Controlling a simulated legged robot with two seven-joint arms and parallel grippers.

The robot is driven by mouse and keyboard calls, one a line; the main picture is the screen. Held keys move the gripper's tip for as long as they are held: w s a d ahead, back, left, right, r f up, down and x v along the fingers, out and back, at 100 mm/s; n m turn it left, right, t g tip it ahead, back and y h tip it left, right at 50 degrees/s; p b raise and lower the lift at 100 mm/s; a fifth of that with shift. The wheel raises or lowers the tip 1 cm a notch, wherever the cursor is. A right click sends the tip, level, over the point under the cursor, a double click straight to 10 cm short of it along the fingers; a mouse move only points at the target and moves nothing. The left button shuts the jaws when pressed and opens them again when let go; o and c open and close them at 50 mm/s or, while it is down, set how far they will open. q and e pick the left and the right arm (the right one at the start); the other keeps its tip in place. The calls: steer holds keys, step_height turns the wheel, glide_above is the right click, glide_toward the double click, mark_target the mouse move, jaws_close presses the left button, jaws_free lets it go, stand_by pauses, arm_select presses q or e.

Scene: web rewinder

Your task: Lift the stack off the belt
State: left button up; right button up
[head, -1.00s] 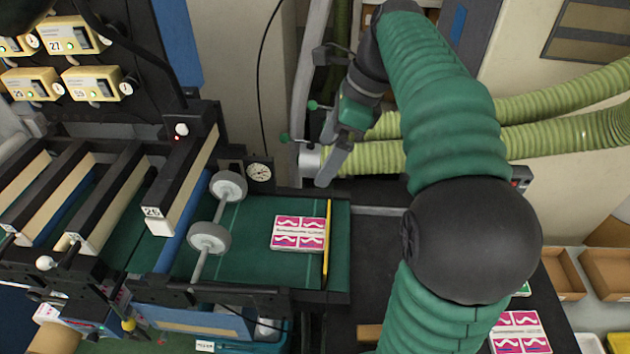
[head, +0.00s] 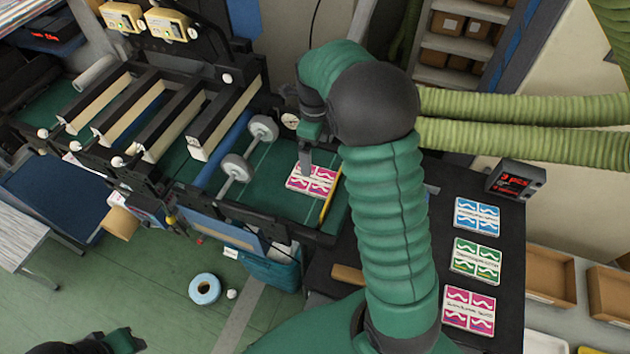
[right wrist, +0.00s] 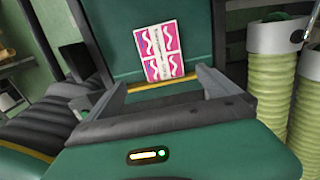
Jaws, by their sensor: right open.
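The stack of pink-and-white printed cards (head: 322,182) lies flat on the green belt (head: 262,205), near the yellow strip at the belt's end. It also shows in the right wrist view (right wrist: 158,50), beyond the fingers. My right gripper (head: 306,168) is over the stack's left part in the head view and hides some of it. In the right wrist view, its fingers (right wrist: 163,88) are apart with nothing between them. A dark and green part at the bottom left edge, seemingly my left gripper (head: 122,343), shows only partly; its jaws are unclear.
Blue (head: 477,216), green (head: 475,261) and pink (head: 469,311) card stacks lie in a row on the dark table at right, by a red-lit display (head: 515,179). Two white rollers (head: 237,168) stand over the belt left of the stack. Brown bins (head: 550,275) are far right.

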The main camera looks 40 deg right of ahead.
steer(key=b, duration=0.4)
glide_above(312, 178)
steer(key=f, duration=0.7)
steer(key=shift+w+a+f, duration=0.2)
steer(key=shift+a+f, duration=0.1)
steer(key=shift+a, duration=0.05)
steer(key=shift+s+d+f+b, duration=0.3)
steer(key=shift+b, duration=0.2)
steer(key=f+b, duration=0.3)
steer(key=d+f+b, duration=0.1)
steer(key=shift+s+f, duration=0.2)
steer(key=shift+s, duration=0.1)
steer(key=shift+w+a+f, duration=0.15)
steer(key=shift+f, duration=0.05)
steer(key=shift+w+a+r, duration=0.2)
steer(key=shift+a, duration=0.15)
steer(key=shift+w+a, duration=0.1)
steer(key=shift+a, duration=0.1)
steer(key=c, duration=0.4)
steer(key=shift+d, duration=0.2)
steer(key=c, duration=1.2)
arm_select(q)
steer(key=s+x, duration=0.1)
steer(key=x, duration=1)
steer(key=shift+s+a+f, duration=0.2)
steer(key=shift+a+f, duration=0.05)
steer(key=shift+f, duration=0.05)
arm_select(e)
steer(key=shift+o, duration=0.2)
steer(key=shift+r, duration=0.15)
